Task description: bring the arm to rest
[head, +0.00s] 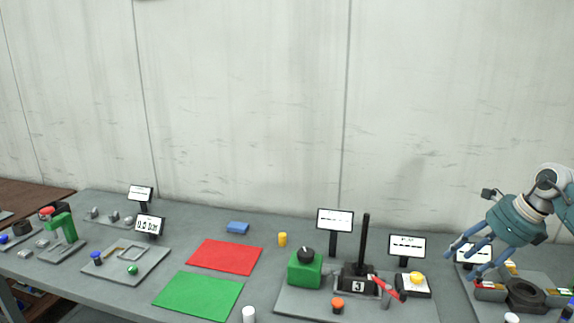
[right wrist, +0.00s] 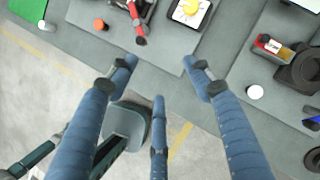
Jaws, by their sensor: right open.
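My right gripper (head: 468,264) comes in from the right in the head view, with its blue fingers spread and nothing between them. It hangs over the right part of the grey bench (head: 268,268), in front of a small sign on the right-hand board. In the right wrist view the open fingers of the gripper (right wrist: 160,78) point toward the bench's front edge, with floor below part of them. No touch with any object shows. My left gripper is not in view.
Near the gripper are a black ring-shaped part (head: 525,295), a red-fronted box (head: 490,291) and a white cylinder (head: 511,318). Left stand a black post (head: 366,240), a red-handled lever (head: 388,288) and a yellow button (head: 417,278). Red (head: 225,257) and green (head: 198,295) mats lie clear.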

